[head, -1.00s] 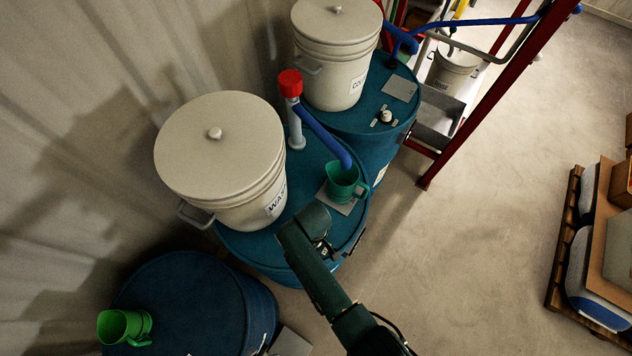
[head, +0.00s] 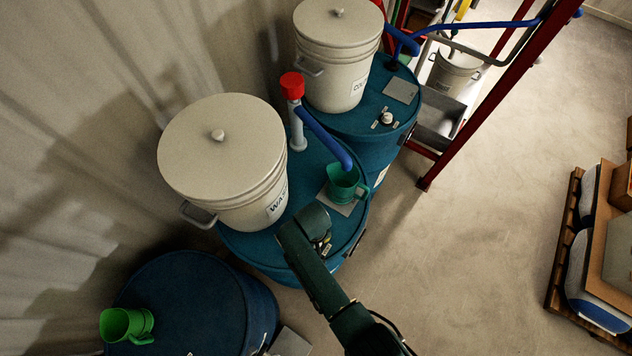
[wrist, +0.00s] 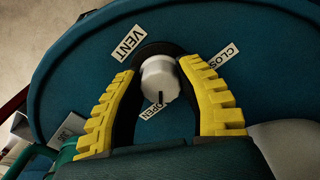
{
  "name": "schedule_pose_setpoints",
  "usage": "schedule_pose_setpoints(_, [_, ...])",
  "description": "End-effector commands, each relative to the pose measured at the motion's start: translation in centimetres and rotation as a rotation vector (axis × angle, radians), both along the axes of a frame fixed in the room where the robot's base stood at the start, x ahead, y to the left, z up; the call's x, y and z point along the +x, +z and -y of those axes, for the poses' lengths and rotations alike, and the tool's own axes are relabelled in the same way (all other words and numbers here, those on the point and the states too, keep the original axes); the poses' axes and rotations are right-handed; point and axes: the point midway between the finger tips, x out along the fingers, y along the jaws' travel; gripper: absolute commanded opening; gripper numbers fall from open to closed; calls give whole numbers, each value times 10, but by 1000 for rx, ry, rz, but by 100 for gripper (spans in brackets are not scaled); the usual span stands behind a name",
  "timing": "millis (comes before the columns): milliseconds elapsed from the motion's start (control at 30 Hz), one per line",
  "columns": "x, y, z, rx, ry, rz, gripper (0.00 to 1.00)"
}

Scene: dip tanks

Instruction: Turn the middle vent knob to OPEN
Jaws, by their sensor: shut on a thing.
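In the wrist view, the white vent knob (wrist: 159,78) sits on the blue drum lid (wrist: 85,75). Its dark pointer mark faces down toward the OPEN label (wrist: 151,108). The VENT label (wrist: 128,43) is up and left of the knob, and the partly covered CLOSED label (wrist: 222,57) is to its right. My gripper (wrist: 158,72) has its yellow-padded fingers on either side of the knob and is shut on it. In the head view, my gripper (head: 325,244) is over the front of the middle drum (head: 262,250) and hides this knob.
A lidded white bucket (head: 222,165), a green jug (head: 343,182) and a red-capped pipe (head: 296,120) stand on the middle drum. The far drum has its own knob (head: 387,118). A green jug (head: 125,325) is on the near drum.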

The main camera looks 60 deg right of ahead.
Motion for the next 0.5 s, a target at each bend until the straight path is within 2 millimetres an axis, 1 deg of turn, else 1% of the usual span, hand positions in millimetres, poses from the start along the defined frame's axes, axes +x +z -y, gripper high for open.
schedule_pose_setpoints(33, [-2, -3, -1, 3, -1, -4, 1])
schedule_pose_setpoints(267, [-2, -3, -1, 4, -1, -3, 1])
schedule_pose_setpoints(300, [-2, -3, -1, 4, 0, -3, 45])
schedule_pose_setpoints(367, [-2, -3, -1, 3, 0, -3, 56])
schedule_pose_setpoints(400, [-2, -2, -1, 3, 0, -3, 64])
schedule_pose_setpoints(433, [-1, -2, -1, 2, 0, -2, 67])
schedule_pose_setpoints(500, [-1, -2, -1, 2, 0, -2, 67])
